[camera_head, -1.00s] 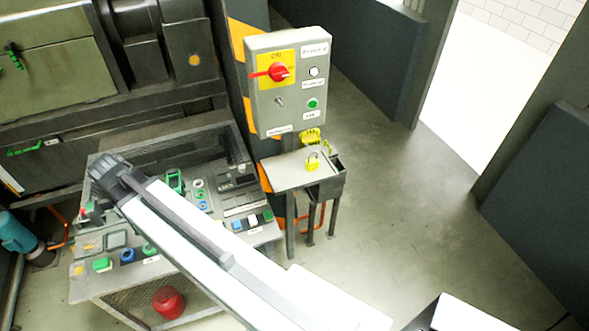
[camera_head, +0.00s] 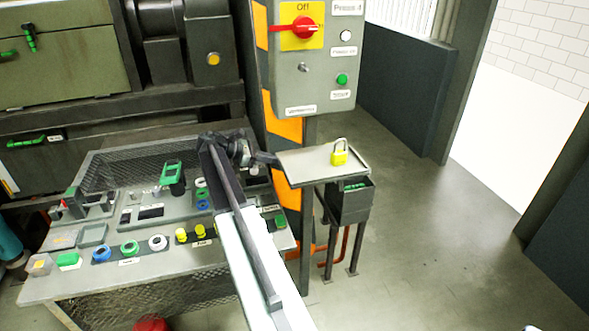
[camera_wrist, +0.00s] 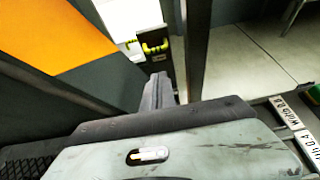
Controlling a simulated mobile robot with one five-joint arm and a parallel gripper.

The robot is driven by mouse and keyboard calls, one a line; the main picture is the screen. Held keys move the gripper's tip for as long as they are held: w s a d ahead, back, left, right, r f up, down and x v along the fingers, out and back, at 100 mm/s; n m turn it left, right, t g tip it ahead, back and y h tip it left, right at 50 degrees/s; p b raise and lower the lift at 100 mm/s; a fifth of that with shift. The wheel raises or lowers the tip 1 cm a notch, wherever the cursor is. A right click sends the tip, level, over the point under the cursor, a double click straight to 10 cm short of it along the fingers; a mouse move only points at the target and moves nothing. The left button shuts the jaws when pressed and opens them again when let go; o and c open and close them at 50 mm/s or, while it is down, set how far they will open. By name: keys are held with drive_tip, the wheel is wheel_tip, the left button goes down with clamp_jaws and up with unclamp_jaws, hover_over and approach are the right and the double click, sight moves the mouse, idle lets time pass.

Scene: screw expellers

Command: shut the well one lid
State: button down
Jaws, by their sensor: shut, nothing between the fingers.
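My gripper (camera_head: 264,157) is over the back right of the bench in the head view, beside the grey shelf's left edge. It holds nothing. In the wrist view my gripper (camera_wrist: 160,92) points away, its dark fingers together. The well one lid cannot be picked out for sure. Dark rectangular openings (camera_head: 150,213) show in the bench's panel, left of my arm. In the wrist view, labels (camera_wrist: 292,112), seemingly reading "Width", lie on dark slots at the right edge. My arm hides part of the bench's right side.
A grey shelf (camera_head: 300,172) bears a yellow padlock (camera_head: 339,152), with a dark box (camera_head: 350,203) under it. A control box (camera_head: 311,75) with a red switch stands on the post above. A green-handled tool (camera_head: 172,172) stands upright on the bench. The floor at right is clear.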

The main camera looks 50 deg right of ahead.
drive_tip(key=b+x, duration=0.7)
drive_tip(key=x, duration=1.1)
drive_tip(key=shift+s+d, duration=0.15)
drive_tip(key=shift+s, duration=0.05)
drive_tip(key=shift+f, duration=0.15)
drive_tip(key=shift+s+d+r+p, duration=0.45)
drive_tip(key=shift+d+r+p, duration=0.05)
drive_tip(key=shift+d+r, duration=0.2)
